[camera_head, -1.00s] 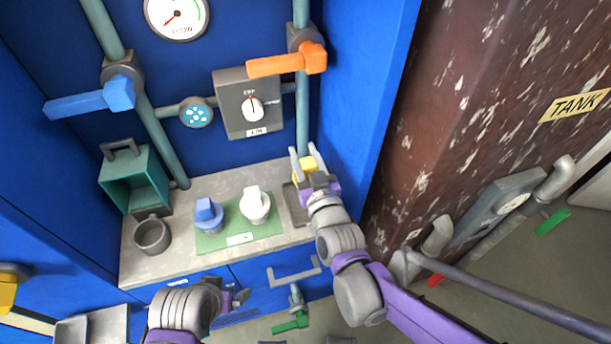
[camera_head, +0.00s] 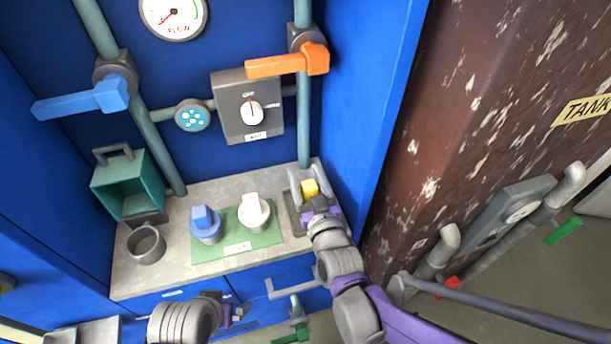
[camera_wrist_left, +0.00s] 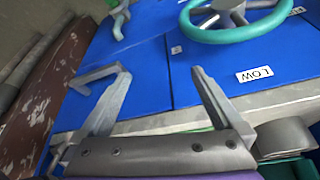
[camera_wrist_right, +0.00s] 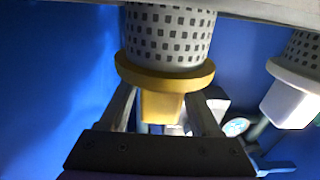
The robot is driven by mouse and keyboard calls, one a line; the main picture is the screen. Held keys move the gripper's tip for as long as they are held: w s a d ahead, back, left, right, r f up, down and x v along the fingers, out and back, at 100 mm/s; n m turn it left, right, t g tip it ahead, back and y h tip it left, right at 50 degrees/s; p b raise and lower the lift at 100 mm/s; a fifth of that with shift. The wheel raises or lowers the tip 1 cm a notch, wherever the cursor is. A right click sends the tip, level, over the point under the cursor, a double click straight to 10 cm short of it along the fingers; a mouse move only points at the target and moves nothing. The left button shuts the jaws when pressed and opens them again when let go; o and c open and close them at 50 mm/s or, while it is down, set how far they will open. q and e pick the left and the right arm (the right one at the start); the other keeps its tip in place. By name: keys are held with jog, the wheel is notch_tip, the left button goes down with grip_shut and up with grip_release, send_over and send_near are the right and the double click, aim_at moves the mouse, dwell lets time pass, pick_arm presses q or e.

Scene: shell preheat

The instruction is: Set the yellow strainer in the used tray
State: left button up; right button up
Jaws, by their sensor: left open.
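The yellow strainer (camera_head: 310,187) is at the right end of the counter, over the used tray (camera_head: 296,215), the dark shallow tray there. My right gripper (camera_head: 309,180) has its fingers on both sides of the strainer's yellow knob. In the right wrist view the yellow knob (camera_wrist_right: 162,106) sits snugly between the fingers, with the flange and grey mesh basket beyond it. I cannot tell whether the basket touches the tray. My left gripper (camera_head: 236,311) is low in front of the cabinet; its fingers are apart and empty in its wrist view (camera_wrist_left: 158,75).
A blue strainer (camera_head: 205,222) and a white strainer (camera_head: 254,210) stand on a green mat (camera_head: 237,247) left of the tray. A grey cup (camera_head: 146,244) and a teal box (camera_head: 122,186) are further left. A blue wall (camera_head: 372,90) closely borders the tray's right side.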

jog(key=shift+o, duration=0.3)
jog(key=shift+r, duration=0.1)
jog(key=shift+s+r, duration=0.15)
jog(key=shift+s, duration=0.05)
jog(key=p+v, duration=0.2)
jog(key=v, duration=0.9)
jog(key=shift+s+d, duration=0.15)
jog(key=shift+s, duration=0.15)
